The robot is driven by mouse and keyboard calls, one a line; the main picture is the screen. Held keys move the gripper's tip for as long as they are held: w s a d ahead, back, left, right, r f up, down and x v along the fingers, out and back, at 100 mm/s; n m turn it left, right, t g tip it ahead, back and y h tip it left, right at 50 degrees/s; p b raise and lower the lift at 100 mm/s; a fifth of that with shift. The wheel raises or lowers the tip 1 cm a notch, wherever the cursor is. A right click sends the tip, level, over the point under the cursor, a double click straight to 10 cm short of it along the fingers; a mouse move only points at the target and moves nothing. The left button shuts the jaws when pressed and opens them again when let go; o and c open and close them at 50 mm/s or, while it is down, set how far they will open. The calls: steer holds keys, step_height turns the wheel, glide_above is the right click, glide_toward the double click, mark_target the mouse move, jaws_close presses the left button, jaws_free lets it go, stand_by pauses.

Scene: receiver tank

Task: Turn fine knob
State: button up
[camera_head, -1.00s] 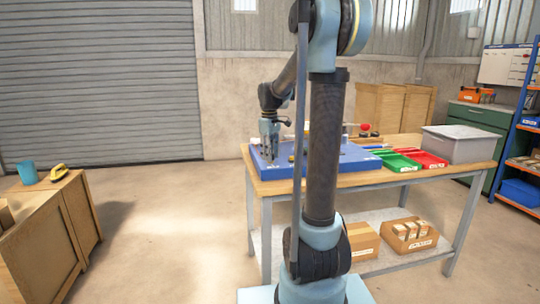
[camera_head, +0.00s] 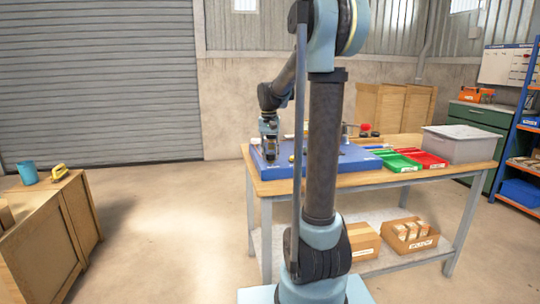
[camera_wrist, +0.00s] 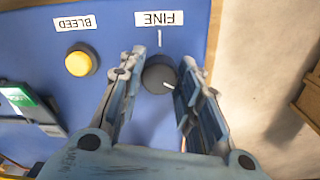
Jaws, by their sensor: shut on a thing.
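The fine knob (camera_wrist: 158,75) is a dark grey round knob on the blue panel (camera_wrist: 120,35), below an upside-down FINE label (camera_wrist: 159,19) and a white tick line. A short white mark on the knob points to the lower right. My gripper (camera_wrist: 163,60) is shut on the knob, one finger at its left side and one at its right. In the head view my gripper (camera_head: 270,150) is at the left end of the blue panel (camera_head: 335,163) on the bench, and the knob is hidden there.
A yellow button (camera_wrist: 79,62) under a BLEED label is left of the knob. A device with a green screen (camera_wrist: 18,98) is farther left. Green bins (camera_head: 398,162), red bins (camera_head: 430,160) and a grey box (camera_head: 465,143) stand on the bench's right side.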

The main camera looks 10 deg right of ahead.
mark_target(270, 153)
steer(key=m, duration=0.7)
steer(key=shift+w, duration=0.1)
steer(key=m, duration=0.6)
steer(key=shift+m, duration=0.4)
steer(key=o, duration=1)
steer(key=shift+o, duration=0.2)
steer(key=shift+r, duration=0.15)
step_height(270, 153, up, 12)
steer(key=shift+w+f, duration=0.2)
steer(key=shift+w, duration=0.1)
